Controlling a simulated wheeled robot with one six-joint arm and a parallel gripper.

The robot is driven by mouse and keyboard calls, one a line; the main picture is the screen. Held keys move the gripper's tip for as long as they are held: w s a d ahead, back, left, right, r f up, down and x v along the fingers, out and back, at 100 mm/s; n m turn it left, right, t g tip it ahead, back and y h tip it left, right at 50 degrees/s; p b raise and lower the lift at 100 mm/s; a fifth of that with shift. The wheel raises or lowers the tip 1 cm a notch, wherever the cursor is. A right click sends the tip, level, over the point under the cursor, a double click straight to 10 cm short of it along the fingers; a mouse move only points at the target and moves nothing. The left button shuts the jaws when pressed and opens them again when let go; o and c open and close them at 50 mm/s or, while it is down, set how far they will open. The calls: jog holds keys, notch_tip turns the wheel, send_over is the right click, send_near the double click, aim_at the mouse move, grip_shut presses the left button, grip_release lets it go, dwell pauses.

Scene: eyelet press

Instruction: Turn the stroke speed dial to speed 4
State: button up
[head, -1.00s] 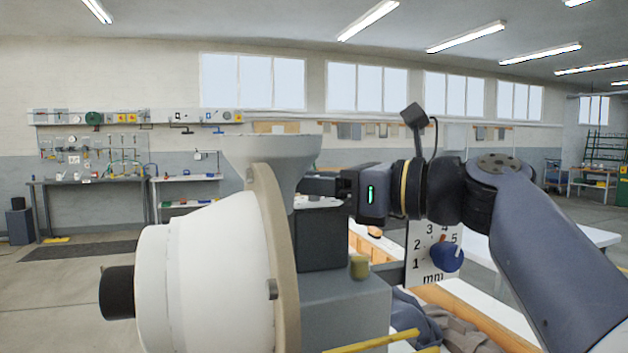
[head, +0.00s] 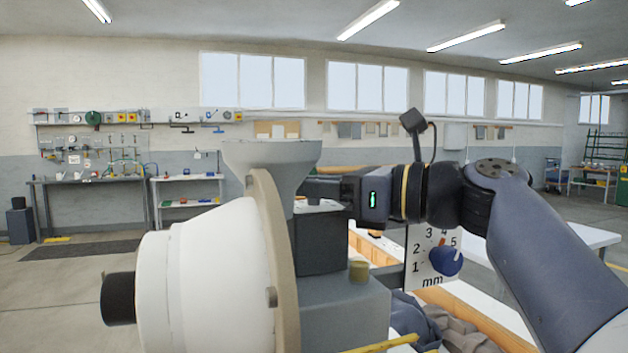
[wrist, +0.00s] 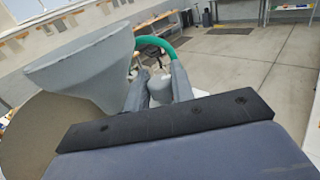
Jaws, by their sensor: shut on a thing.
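In the wrist view, my gripper (wrist: 160,86) has its two grey fingers on either side of a small grey knob-like piece (wrist: 160,92) and is shut on it. I cannot tell from its look whether this is the stroke speed dial, and no speed numbers show on it. In the head view, my gripper's dark body (head: 373,199) reaches left behind the press, and its fingertips are largely hidden by the grey funnel (head: 272,156). A separate blue knob (head: 446,262) sits on a white plate (head: 415,262) marked 1 to 5 and mm, below my wrist.
The white rounded housing (head: 205,275) and beige disc (head: 272,265) of the press fill the near left. A grey block with a brass-coloured knob (head: 358,270) stands below my gripper. A green hose (wrist: 192,32) curves beyond the fingers. Grey cloth (head: 455,328) lies at the lower right.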

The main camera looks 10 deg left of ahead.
jog(key=shift+r+n+g+p, duration=0.15)
jog(key=shift+n+g+p, duration=0.55)
jog(key=shift+g+p, duration=0.55)
jog(key=shift+r+n+g+p, duration=0.15)
jog(key=shift+n+g+p, duration=0.7)
jog(key=shift+p, duration=0.55)
jog(key=shift+f+n+g+p, duration=0.1)
jog(key=shift+n+g+p, duration=0.15)
jog(key=shift+g+p, duration=0.5)
grip_shut()
jog(key=shift+f, duration=0.1)
jog(key=shift+f+g, duration=0.1)
jog(key=shift+g, duration=0.15)
jog(key=o, duration=0.9)
grip_release()
jog(key=shift+f+t+b, duration=0.15)
jog(key=shift+t+b, duration=0.35)
jog(key=shift+b, duration=0.3)
